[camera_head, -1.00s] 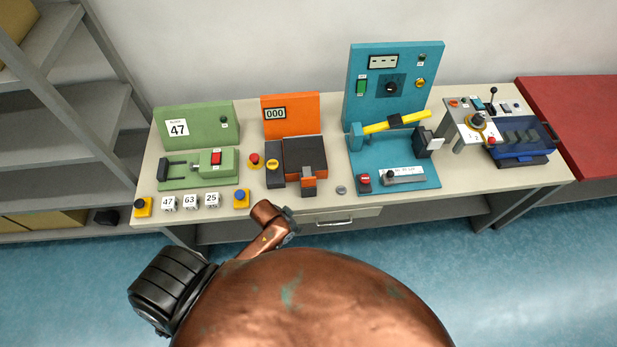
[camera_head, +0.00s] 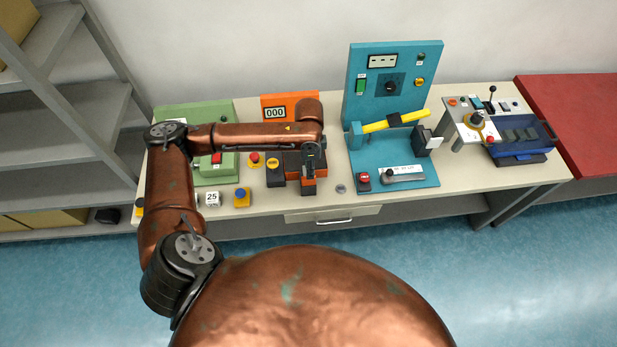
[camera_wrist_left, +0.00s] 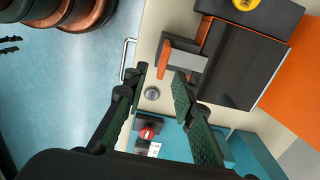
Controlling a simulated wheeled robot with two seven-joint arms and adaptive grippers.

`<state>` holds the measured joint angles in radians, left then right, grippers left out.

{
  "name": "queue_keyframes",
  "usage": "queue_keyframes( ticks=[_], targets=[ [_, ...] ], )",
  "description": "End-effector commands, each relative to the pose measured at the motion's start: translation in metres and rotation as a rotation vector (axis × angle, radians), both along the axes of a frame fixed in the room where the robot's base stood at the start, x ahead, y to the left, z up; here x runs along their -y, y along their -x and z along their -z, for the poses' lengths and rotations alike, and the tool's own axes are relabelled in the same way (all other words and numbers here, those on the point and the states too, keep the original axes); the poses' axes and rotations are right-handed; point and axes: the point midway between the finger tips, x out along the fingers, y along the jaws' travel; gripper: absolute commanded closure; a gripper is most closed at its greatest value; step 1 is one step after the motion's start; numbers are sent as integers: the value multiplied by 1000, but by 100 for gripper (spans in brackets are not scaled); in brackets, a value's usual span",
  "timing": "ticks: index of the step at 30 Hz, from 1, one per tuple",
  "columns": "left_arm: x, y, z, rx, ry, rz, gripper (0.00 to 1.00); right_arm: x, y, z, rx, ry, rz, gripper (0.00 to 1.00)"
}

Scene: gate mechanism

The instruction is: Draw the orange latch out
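The orange latch (camera_head: 308,189) is at the front of the orange-and-black unit, partly covered by my left gripper in the head view. In the left wrist view, the latch (camera_wrist_left: 178,58) is an orange bar in front of a grey bracket. My left gripper (camera_head: 313,166) is above the front of this unit. In the left wrist view, its two dark green fingers (camera_wrist_left: 161,84) are spread with nothing between them. The latch appears just beyond the fingertips, apart from them as far as I can tell. My right gripper is not in view.
A round grey knob (camera_head: 341,189) is right of the latch. A black-and-yellow button box (camera_head: 274,171) is to its left. A teal panel unit (camera_head: 395,160) stands to the right. A green unit (camera_head: 210,175) is partly hidden by my left arm. The drawer handle (camera_head: 334,221) is below the table edge.

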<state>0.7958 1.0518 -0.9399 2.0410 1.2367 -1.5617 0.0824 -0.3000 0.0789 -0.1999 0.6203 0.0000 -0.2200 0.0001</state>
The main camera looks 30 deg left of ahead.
Motion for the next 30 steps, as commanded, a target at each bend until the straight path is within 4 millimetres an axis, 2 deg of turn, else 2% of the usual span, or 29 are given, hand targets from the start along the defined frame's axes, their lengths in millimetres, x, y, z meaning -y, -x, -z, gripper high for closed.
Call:
queue_keyframes(
  ticks=[2,5,15,18,23,30],
  targets=[
    [-5,-2,-3,-5,-7,-7,75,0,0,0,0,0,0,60],
    [-6,-2,4,-10,-9,-9,75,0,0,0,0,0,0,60],
    [-6,-2,55,-8,-9,-8,75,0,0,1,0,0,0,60],
    [-5,-2,65,-6,-8,-8,75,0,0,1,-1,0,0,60],
    [-6,-2,73,-5,-9,-7,75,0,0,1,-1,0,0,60],
    [-5,-2,74,-5,-9,-7,75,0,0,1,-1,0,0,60]
  ],
)
